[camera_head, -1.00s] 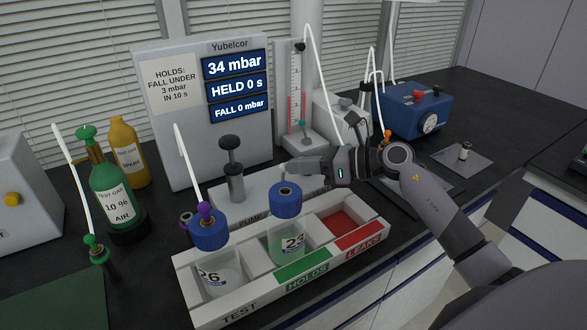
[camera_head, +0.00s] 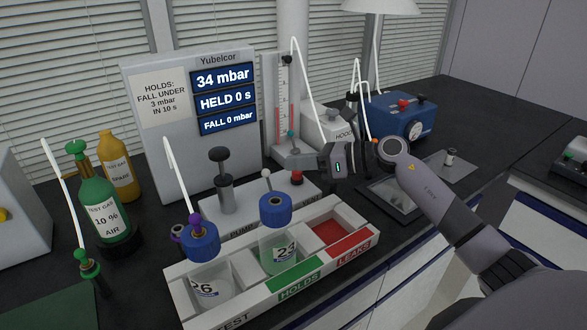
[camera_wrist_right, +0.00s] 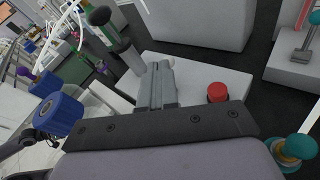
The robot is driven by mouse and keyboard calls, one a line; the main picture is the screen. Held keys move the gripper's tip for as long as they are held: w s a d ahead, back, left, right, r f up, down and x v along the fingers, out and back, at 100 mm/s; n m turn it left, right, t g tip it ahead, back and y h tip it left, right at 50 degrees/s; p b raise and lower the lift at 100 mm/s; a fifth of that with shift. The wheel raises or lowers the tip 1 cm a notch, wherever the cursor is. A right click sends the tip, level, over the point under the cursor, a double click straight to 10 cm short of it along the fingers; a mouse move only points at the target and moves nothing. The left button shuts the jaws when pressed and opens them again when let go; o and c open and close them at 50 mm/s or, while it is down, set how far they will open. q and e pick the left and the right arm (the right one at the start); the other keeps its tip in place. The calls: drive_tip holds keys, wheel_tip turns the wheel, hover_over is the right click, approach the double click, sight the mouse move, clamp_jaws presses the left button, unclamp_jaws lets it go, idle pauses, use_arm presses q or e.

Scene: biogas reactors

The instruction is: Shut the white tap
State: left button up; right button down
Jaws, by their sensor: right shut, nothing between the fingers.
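A white round knob on a short stem (camera_head: 266,173), which looks like the white tap, stands on the white pump block (camera_head: 243,217) behind the blue-capped bottle. Which way it is turned I cannot tell. My right gripper (camera_head: 276,160) is shut and empty, just above and right of the knob in the head view, apart from it as far as I can tell. In the right wrist view the shut fingers (camera_wrist_right: 163,66) reach over the pump block, and the knob is mostly hidden behind them. My left gripper is not in view.
A red button (camera_head: 296,178) and a black-handled plunger (camera_head: 221,180) stand on the block. In front is a white rack (camera_head: 285,292) with two blue-capped bottles (camera_head: 276,208) (camera_head: 201,242). The display (camera_head: 224,100) reads 34 mbar, held 0 s, fall 0 mbar. A gauge with a teal knob (camera_head: 291,134) stands behind.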

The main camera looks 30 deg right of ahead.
drive_tip(key=s+d+r+b, duration=0.2)
drive_tip(key=s+d+r, duration=0.2)
drive_tip(key=d+r, duration=0.2)
drive_tip(key=shift+s+d+r, duration=0.2)
drive_tip(key=shift+d+r, duration=0.15)
drive_tip(key=shift+d, duration=0.45)
